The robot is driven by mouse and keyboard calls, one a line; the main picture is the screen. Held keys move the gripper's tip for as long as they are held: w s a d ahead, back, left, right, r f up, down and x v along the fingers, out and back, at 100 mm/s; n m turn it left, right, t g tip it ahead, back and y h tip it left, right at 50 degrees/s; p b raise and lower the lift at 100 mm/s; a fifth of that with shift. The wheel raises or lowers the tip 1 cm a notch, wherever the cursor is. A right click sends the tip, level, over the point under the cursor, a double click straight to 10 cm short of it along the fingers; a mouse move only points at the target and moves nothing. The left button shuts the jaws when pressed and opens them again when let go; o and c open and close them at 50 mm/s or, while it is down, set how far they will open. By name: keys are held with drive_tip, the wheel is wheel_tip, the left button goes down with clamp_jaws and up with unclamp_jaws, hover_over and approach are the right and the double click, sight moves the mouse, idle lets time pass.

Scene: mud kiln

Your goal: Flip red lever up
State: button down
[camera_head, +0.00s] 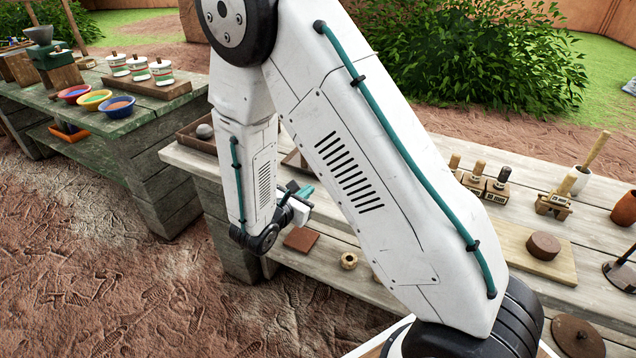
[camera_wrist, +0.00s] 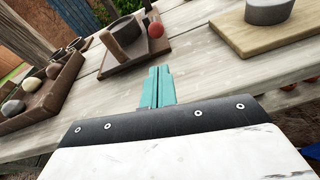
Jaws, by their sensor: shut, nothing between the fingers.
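A red ball knob (camera_wrist: 155,30), the only red lever-like part I see, shows in the wrist view on a brown wooden base (camera_wrist: 128,62). A thin dark rod shows just above the ball; how they join is too small to tell. A wooden block and a dark round part (camera_wrist: 124,28) stand left of the ball. My gripper (camera_wrist: 158,72) has its teal fingers together and empty, short of the base in the picture and apart from the ball.
A wooden tray of stones (camera_wrist: 40,92) lies left in the wrist view. A pale board (camera_wrist: 262,38) with a grey cylinder (camera_wrist: 268,10) lies right. Bare planks lie between. Wooden stamps (camera_head: 485,183) and a brown disc on a board (camera_head: 543,245) stand farther right in the head view.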

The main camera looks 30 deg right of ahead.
drive_tip(key=x, duration=0.9)
drive_tip(key=shift+w+d+f, duration=0.15)
drive_tip(key=shift+w+d, duration=0.05)
drive_tip(key=shift+d, duration=0.1)
drive_tip(key=shift+a, duration=0.1)
